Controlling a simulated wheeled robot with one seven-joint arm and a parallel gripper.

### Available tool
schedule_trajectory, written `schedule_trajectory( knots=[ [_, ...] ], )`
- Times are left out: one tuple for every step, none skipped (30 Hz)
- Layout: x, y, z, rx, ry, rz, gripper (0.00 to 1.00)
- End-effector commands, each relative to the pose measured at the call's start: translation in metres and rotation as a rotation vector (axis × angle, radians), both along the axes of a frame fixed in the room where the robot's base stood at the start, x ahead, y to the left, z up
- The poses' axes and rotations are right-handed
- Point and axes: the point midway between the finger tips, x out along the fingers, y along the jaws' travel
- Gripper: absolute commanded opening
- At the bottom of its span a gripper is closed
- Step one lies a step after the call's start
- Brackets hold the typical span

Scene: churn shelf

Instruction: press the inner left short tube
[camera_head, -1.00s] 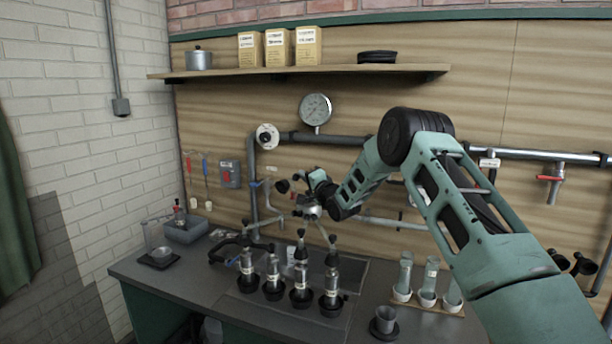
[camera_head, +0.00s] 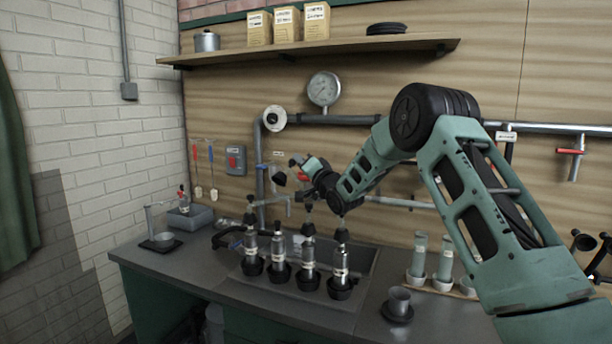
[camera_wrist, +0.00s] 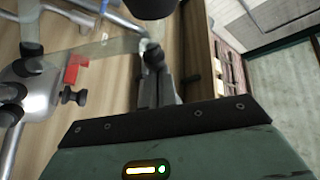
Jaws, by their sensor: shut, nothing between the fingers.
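Several upright clear tubes with black collars and black bases stand in a row on the counter, in the middle of the head view. The inner left short tube (camera_head: 279,252) is second from the left, and its top sits lower than its neighbours' tops. My gripper (camera_head: 308,205) is above the row, to the upper right of that tube and apart from it. In the wrist view my gripper's fingers (camera_wrist: 152,50) are together with nothing between them. The exact fingertips are hard to make out in the head view. I cannot pick out the tube in the wrist view.
A shallow sink (camera_head: 355,256) lies behind the row. A dark cup (camera_head: 398,302) and several pale tubes in a rack (camera_head: 443,262) stand to the right. Wall pipes (camera_head: 350,120) and a gauge (camera_head: 324,88) are behind my arm.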

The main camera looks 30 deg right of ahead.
Motion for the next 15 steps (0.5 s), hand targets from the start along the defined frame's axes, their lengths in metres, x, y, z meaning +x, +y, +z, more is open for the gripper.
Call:
schedule_trajectory(
  knots=[
    [-0.002,0.005,-0.012,-0.027,-0.013,0.002,0.0],
    [-0.003,0.007,-0.013,-0.043,-0.02,0.001,0.0],
    [-0.004,0.009,-0.013,-0.064,-0.029,0.0,0.0],
    [-0.005,0.011,-0.014,-0.079,-0.036,0.0,0.0],
    [-0.005,0.013,-0.015,-0.092,-0.042,0.0,0.0],
    [-0.007,0.015,-0.016,-0.1,-0.045,0.0,0.0],
    [-0.007,0.016,-0.016,-0.098,-0.044,0.0,0.0],
    [-0.008,0.017,-0.017,-0.098,-0.044,0.0,0.0],
    [-0.009,0.019,-0.018,-0.097,-0.044,0.0,0.0],
    [-0.009,0.02,-0.019,-0.097,-0.044,0.0,0.0],
    [-0.01,0.022,-0.019,-0.096,-0.044,0.001,0.0],
    [-0.01,0.023,-0.02,-0.095,-0.043,0.0,0.0],
    [-0.011,0.024,-0.02,-0.096,-0.043,0.001,0.0],
    [-0.011,0.024,-0.021,-0.096,-0.043,0.001,0.0],
    [-0.011,0.025,-0.021,-0.096,-0.043,0.001,0.0]
  ],
)
